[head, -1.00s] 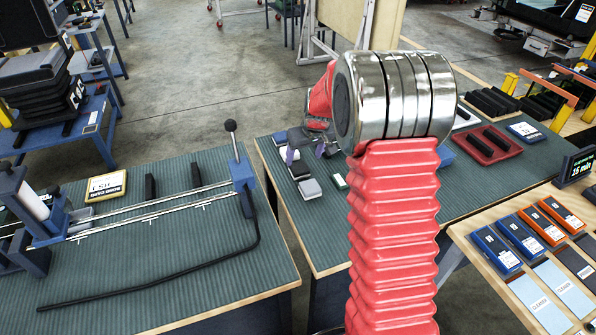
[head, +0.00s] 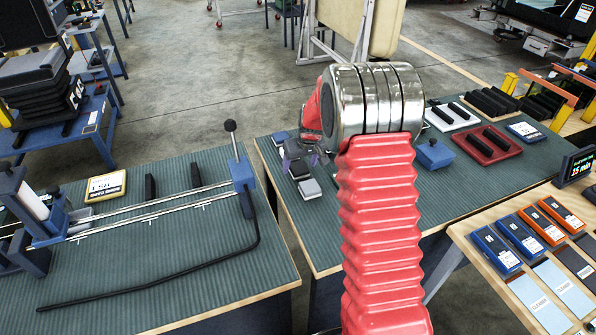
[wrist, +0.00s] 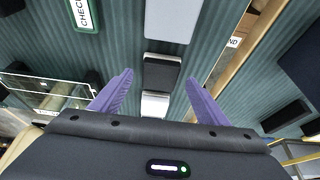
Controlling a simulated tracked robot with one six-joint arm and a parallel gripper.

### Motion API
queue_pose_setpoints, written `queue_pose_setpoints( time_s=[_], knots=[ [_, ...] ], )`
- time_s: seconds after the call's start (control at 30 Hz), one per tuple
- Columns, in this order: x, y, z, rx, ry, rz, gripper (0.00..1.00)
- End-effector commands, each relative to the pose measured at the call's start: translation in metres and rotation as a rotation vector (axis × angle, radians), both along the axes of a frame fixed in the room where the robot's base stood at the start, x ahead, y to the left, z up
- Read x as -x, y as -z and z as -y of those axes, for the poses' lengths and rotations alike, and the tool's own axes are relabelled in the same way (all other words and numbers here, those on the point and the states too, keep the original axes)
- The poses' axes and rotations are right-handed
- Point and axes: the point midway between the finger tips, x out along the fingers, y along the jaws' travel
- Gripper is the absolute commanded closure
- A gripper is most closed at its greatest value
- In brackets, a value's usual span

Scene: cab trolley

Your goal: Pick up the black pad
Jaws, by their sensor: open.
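The black pad (wrist: 162,73) lies on the green ribbed mat in the wrist view, in a row between a light grey pad (wrist: 172,20) and a whitish pad (wrist: 155,103). In the head view it seems to be the darker pad (head: 299,168) behind the grey one (head: 309,188). My gripper (wrist: 159,77) is open and empty, its purple fingers apart on either side of the pad in the picture. In the head view my gripper (head: 312,153) is low by the row, partly hidden by my red arm. I cannot tell its height above the pad.
A green-edged CHECK card (wrist: 84,15) lies beside the row. In the head view, a blue box (head: 434,154), a red tray (head: 487,146) and a white tray (head: 452,116) stand to the right. A frame with rods (head: 150,209) stands on the left table, across a gap.

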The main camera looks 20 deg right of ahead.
Motion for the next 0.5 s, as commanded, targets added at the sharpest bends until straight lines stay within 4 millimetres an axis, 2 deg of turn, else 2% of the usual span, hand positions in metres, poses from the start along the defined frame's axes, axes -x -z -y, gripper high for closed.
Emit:
queue_pose_setpoints(
  time_s=[0.13,0.5],
  knots=[
    [-0.0045,0.0096,0.0001,0.000,-0.001,0.001,0.31],
    [-0.0047,0.0102,0.0001,0.001,-0.001,0.002,0.31]
  ],
)
